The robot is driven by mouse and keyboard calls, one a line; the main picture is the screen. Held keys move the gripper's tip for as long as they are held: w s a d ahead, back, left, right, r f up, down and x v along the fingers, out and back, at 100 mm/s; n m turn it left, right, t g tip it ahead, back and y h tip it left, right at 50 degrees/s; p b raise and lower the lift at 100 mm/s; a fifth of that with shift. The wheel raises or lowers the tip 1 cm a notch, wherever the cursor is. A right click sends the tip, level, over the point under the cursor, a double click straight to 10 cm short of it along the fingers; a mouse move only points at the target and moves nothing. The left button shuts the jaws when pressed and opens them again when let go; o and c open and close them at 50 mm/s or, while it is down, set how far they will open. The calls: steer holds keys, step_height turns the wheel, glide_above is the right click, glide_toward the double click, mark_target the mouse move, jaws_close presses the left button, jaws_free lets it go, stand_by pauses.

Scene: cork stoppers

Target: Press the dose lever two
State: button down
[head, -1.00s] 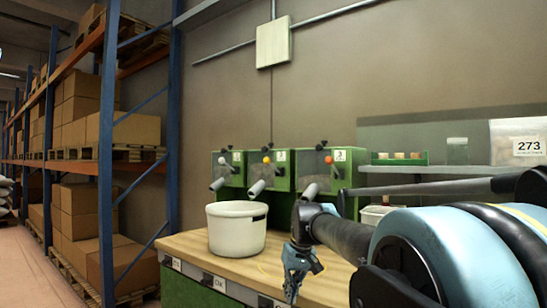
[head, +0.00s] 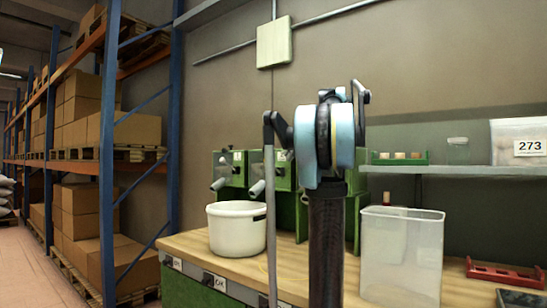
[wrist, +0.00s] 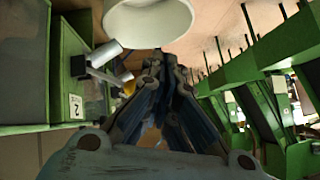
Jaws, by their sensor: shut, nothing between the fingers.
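Dispenser two is a green box with a label "2" (wrist: 75,106) at the left of the wrist view. Its pale grey spout (wrist: 104,54) points toward the white pot (wrist: 165,22). A small orange knob (wrist: 129,88), seemingly that of dose lever two, shows close beside my left finger; I cannot tell whether they touch. My gripper (wrist: 165,68) is shut and empty. In the head view, dispenser two (head: 284,176) is partly covered by my arm, which hides its orange knob and my gripper. The pot (head: 237,232) stands on the wooden counter (head: 190,241).
Dispenser one (head: 236,172) is left of dispenser two; my arm mostly covers the third. A clear bin (head: 402,258) and a red tray (head: 505,274) are on the counter's right. A shelf (head: 450,169) holds a green tray of corks (head: 400,158).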

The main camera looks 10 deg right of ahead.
steer(key=w+d+r+n+t+y, duration=0.1)
steer(key=w+d+r, duration=0.3)
steer(key=r, duration=0.4)
steer(key=shift+w+d+r, duration=0.15)
steer(key=shift+w+d, duration=0.15)
steer(key=shift+w, duration=0.35)
glide_above(273, 165)
steer(key=s, duration=0.3)
step_height(273, 165, down, 8)
steer(key=shift+s, duration=0.15)
steer(key=shift+s+a+f+n+t, duration=0.2)
steer(key=shift+f+n+t, duration=0.05)
steer(key=shift+n+t, duration=0.05)
